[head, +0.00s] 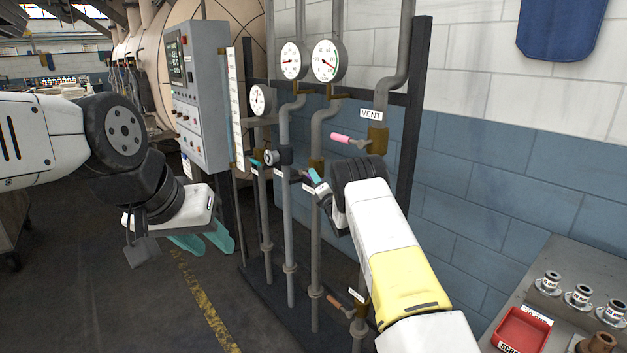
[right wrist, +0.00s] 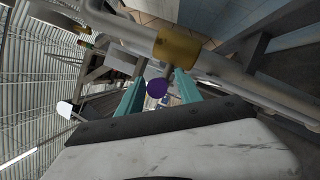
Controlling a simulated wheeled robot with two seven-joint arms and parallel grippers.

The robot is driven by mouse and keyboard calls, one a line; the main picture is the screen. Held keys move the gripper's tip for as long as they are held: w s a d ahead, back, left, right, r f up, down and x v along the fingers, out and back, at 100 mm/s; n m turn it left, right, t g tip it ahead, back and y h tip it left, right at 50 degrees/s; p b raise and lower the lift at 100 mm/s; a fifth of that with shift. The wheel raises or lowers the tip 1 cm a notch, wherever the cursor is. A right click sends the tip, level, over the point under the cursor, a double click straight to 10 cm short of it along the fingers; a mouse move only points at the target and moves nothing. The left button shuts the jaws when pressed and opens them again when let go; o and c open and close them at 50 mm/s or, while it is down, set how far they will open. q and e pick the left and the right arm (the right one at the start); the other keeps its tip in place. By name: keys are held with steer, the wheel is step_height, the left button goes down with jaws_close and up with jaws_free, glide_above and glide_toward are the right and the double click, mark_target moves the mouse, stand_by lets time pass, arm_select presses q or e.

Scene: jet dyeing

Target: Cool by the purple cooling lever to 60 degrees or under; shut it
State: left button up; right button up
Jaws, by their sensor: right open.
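The purple cooling lever (right wrist: 157,88) shows end-on as a round knob in the right wrist view, below a brass valve body (right wrist: 177,46). My right gripper (right wrist: 158,92) is open, with one teal finger on each side of the knob; I cannot tell whether they touch it. My left gripper (head: 203,243) is open and empty, low over the floor at the left. The control panel (head: 200,95) has a small screen (head: 177,60) whose figures I cannot read.
Dial gauges (head: 291,61) top the pipes. A pink lever (head: 348,139) sits by the VENT label (head: 371,114), close above my right wrist. An orange lever (head: 340,304) is low down. A bench (head: 569,268) with a red tray (head: 523,331) stands at right.

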steer(key=shift+w+r, duration=0.1)
steer(key=shift+w, duration=0.15)
jaws_close()
stand_by(1.4)
